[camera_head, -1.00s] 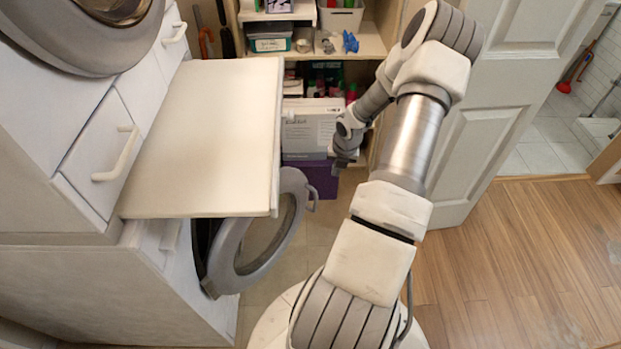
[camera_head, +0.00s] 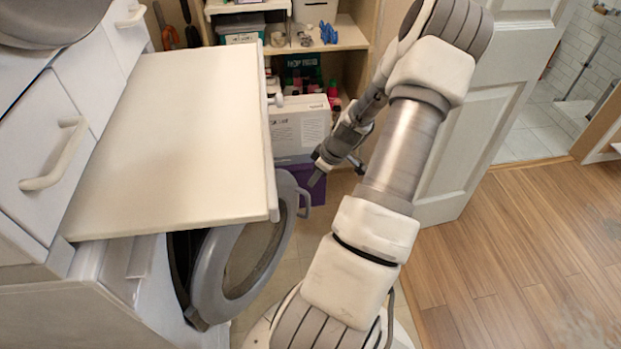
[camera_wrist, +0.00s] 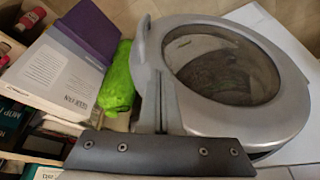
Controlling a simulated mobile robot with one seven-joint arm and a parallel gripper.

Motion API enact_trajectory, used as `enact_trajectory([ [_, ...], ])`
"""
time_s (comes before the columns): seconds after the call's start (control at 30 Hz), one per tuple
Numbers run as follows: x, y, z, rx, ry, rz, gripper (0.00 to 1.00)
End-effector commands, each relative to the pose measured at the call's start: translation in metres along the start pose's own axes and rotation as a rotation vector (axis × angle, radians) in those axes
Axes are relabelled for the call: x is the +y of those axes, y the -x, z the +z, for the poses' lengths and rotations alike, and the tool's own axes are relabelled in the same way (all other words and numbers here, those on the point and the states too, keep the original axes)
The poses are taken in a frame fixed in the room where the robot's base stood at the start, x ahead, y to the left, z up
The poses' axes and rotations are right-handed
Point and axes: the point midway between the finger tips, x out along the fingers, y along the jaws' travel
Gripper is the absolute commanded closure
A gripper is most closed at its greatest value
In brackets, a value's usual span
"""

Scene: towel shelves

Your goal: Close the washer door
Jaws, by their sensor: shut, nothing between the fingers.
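The washer door (camera_head: 243,262) is a grey ring with a dark glass middle. It stands open, swung out from the front of the white washer (camera_head: 150,300) under the pale pull-out board. Its grey handle (camera_head: 304,203) sticks out at the outer edge. My gripper (camera_head: 316,180) is shut and empty, just beyond the handle and close to it; I cannot tell if they touch. In the wrist view the door (camera_wrist: 285,118) fills the right half, and the dark gripper part (camera_wrist: 165,153) crosses the bottom in front of it.
The pale board (camera_head: 180,130) juts out above the door. A shelf with boxes, including a white box (camera_head: 300,125) and a purple one (camera_head: 318,190), stands behind. A green item (camera_wrist: 117,85) lies near them. A white room door (camera_head: 500,110) is at right; wooden floor (camera_head: 510,260) there is clear.

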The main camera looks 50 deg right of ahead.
Motion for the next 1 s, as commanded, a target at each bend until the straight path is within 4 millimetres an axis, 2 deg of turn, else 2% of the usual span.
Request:
enact_trajectory([
  [0.03,-0.001,-0.015,0.0,0.0,0.002,-0.003,1.0],
  [0.3,-0.001,-0.074,0.001,-0.001,0.003,-0.003,1.0],
  [0.43,0.0,-0.078,-0.019,0.0,0.007,0.001,1.0],
  [0.6,0.0,-0.083,-0.032,-0.001,0.006,0.0,1.0],
  [1.0,0.0,-0.084,-0.037,0.0,0.004,0.0,1.0],
])
